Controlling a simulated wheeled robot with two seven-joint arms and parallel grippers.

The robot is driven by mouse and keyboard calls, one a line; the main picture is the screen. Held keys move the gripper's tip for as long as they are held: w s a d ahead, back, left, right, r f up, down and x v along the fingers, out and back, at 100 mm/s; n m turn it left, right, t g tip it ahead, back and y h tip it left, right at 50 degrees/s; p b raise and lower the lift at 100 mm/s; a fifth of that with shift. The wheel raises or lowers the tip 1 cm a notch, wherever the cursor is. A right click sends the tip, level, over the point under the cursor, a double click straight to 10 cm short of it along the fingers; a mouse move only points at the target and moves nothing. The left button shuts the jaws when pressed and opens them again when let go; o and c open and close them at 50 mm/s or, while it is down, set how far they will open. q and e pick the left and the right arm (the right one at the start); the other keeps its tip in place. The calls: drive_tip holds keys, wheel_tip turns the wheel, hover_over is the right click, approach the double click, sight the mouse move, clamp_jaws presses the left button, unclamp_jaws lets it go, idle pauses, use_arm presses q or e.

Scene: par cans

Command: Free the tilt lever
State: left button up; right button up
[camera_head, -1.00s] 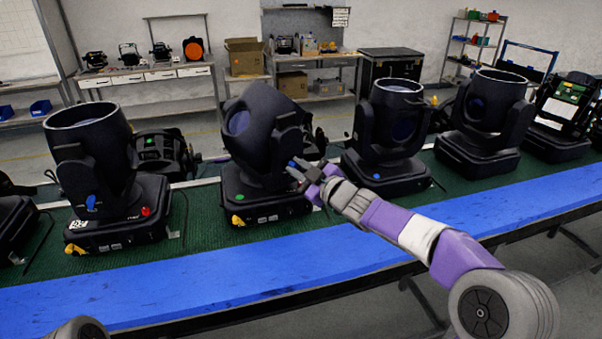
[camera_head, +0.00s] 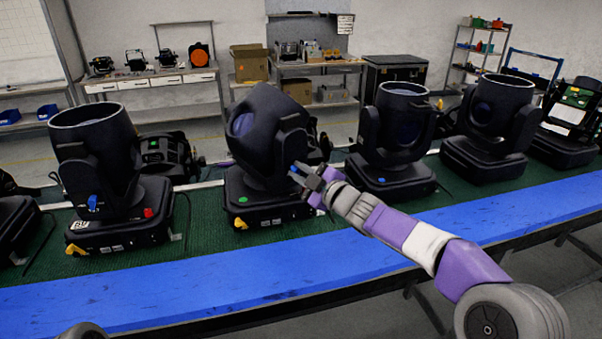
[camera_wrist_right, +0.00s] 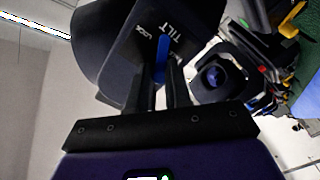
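My right gripper (camera_head: 303,173) is at that yoke's right side. In the right wrist view its two dark fingers (camera_wrist_right: 162,76) lie close on either side of the blue lever and appear shut on it. The fingers hide part of the lever in the head view. My left gripper is not in view.
Other black lamps stand close by: one to the left (camera_head: 100,165) with blue and red levers, and one to the right (camera_head: 395,135). They stand on a green mat (camera_head: 225,238). A blue strip (camera_head: 200,290) along the bench front is clear.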

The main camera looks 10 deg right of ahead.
drive_tip(key=o, duration=0.5)
drive_tip(key=shift+c, duration=0.2)
drive_tip(key=v, duration=0.7)
drive_tip(key=shift+s+d+p, duration=0.15)
drive_tip(key=shift+s+p, duration=0.15)
drive_tip(key=shift+p, duration=0.15)
